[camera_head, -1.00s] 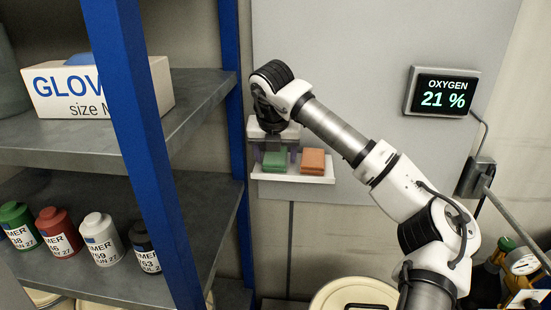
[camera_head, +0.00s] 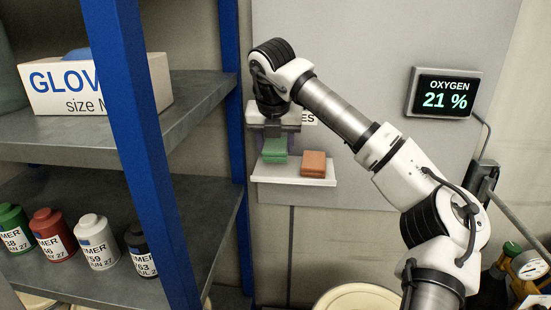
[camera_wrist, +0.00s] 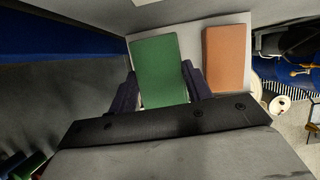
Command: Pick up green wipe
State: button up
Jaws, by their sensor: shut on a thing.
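The green wipe (camera_head: 274,151) is a folded block between the fingers of my gripper (camera_head: 273,138). In the head view it is slightly above the small white shelf (camera_head: 292,181) on the wall panel. In the wrist view the green wipe (camera_wrist: 160,68) fills the space between the two dark fingers, and my gripper (camera_wrist: 160,84) is shut on it from both sides. The wipe's underside is hidden in the wrist view.
An orange wipe (camera_head: 313,163) lies on the white shelf just right of the green one. A blue rack post (camera_head: 232,130) stands close on the left, with shelves holding a glove box (camera_head: 95,85) and several bottles. An oxygen display (camera_head: 443,92) hangs on the right.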

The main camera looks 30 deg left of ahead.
aim_at(276, 143)
jog(key=r, duration=0.1)
jog(key=r+b, duration=0.1)
jog(key=r, duration=0.1)
jog(key=shift+s+d+r, duration=0.1)
jog(key=shift+s+r, duration=0.05)
jog(key=shift+s, duration=0.05)
jog(key=s+d+b, duration=0.4)
jog(key=s, duration=0.4)
jog(key=s+d+b, duration=0.3)
jog(key=s+d, duration=0.1)
jog(key=s, duration=0.5)
jog(key=shift+s+d+b, duration=0.2)
jog(key=shift+b, duration=0.15)
jog(key=o, duration=0.4)
jog(key=c, duration=0.3)
